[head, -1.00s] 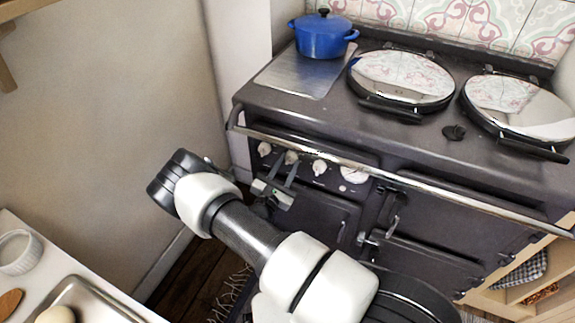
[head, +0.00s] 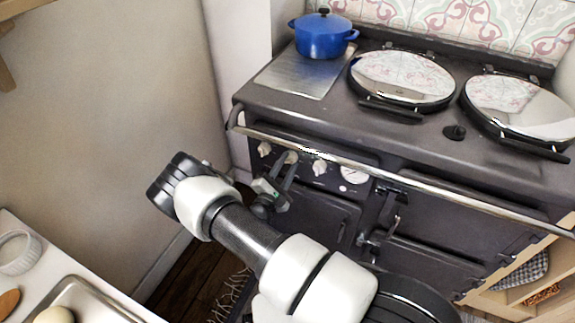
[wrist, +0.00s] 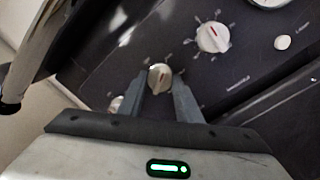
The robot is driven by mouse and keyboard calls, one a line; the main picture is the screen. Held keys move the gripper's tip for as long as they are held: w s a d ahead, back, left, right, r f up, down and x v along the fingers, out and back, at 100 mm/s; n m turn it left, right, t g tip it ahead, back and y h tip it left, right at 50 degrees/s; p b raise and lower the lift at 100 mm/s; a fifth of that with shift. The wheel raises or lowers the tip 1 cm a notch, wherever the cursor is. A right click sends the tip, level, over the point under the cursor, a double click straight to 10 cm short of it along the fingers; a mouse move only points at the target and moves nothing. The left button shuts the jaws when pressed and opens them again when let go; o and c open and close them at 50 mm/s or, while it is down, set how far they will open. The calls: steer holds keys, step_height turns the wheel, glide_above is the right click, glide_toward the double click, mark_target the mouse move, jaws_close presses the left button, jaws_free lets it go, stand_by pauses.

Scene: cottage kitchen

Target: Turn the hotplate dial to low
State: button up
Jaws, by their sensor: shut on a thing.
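The oven front carries a row of cream dials with red pointer marks. My gripper (head: 281,171) is at the second dial from the left (head: 291,157). In the wrist view, my gripper (wrist: 164,84) has its two grey fingers on either side of this dial (wrist: 160,77) and is shut on it. Its red mark is visible and slanted. The printing around it is too small to read, so I cannot tell its setting or whether it is labelled for the hotplate. The fingers partly cover the panel beside it.
Another dial (wrist: 213,37) sits to the right, and a third (head: 264,149) to the left. A round gauge (head: 354,175) is further right. A metal rail (head: 400,181) runs above the panel. A blue pot (head: 322,36) and two lidded hotplates are on top.

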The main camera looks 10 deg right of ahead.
stand_by(0.3)
steer(key=o, duration=1)
steer(key=shift+o, duration=0.2)
steer(key=r+p+v, duration=0.1)
steer(key=v, duration=1.6)
steer(key=shift+s+f, duration=0.2)
steer(key=shift+f, duration=0.3)
steer(key=shift+a, duration=0.15)
